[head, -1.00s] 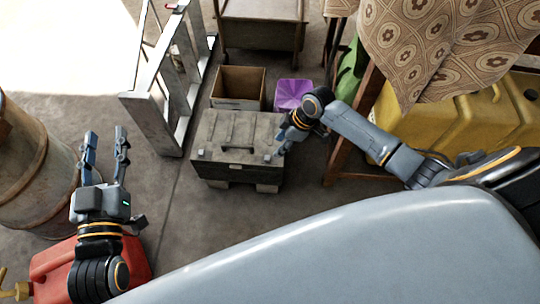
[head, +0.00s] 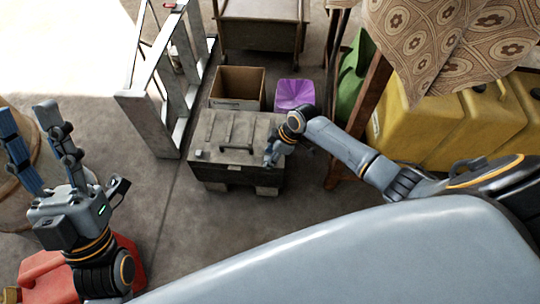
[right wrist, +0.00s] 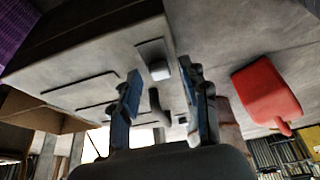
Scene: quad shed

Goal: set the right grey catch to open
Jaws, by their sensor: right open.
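The grey box (head: 225,130) stands on the floor in the head view, with a handle on its lid and a small left catch (head: 198,153) near its front edge. My right gripper (head: 270,160) is over the box's front right corner and hides the right catch there. In the right wrist view, the right grey catch (right wrist: 160,70) is a small pale block on the box. It shows between the open fingers of my right gripper (right wrist: 160,92), and I cannot tell whether they touch it. My left gripper (head: 28,115) is open and empty, away from the box.
A cardboard box (head: 237,85) and a purple bin (head: 294,94) stand behind the grey box. A metal ladder-like frame (head: 150,110) is at its left. A red can (head: 125,262) lies below my left gripper. Yellow containers (head: 440,125) are at the right. Floor in front is clear.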

